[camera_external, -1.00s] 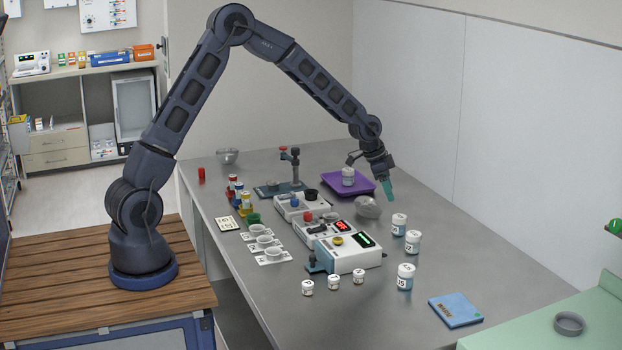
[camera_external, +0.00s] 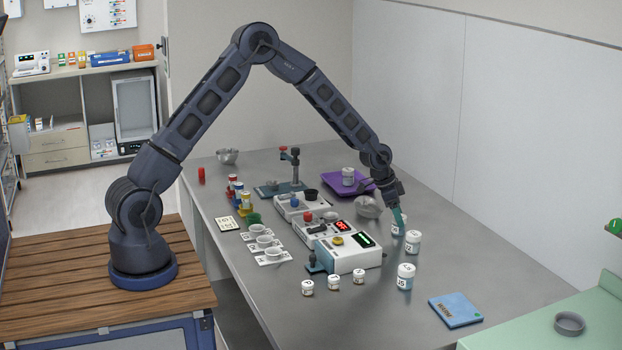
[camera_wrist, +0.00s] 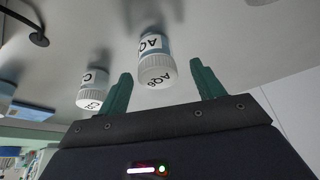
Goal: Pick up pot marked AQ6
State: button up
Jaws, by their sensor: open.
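The pot marked AQ6 (camera_wrist: 155,67) has a white lid and a blue-and-white body, and its lid faces my gripper in the wrist view. My gripper (camera_wrist: 160,76) is open, with its two green fingers on either side of the pot's lid in that picture. I cannot tell whether the fingers are level with the pot. In the external view my gripper (camera_external: 401,218) is at the rearmost of the row of larger pots on the right, and its fingers partly cover that pot (camera_external: 397,230).
Another pot (camera_external: 413,242) stands close in front, also seen left in the wrist view (camera_wrist: 89,94). A third larger pot (camera_external: 405,277) is nearer.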

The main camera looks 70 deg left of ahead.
jog(key=x, duration=0.3)
jog(key=shift+d+f, duration=0.1)
jog(key=c, duration=1.1)
jog(key=shift+o, duration=0.2)
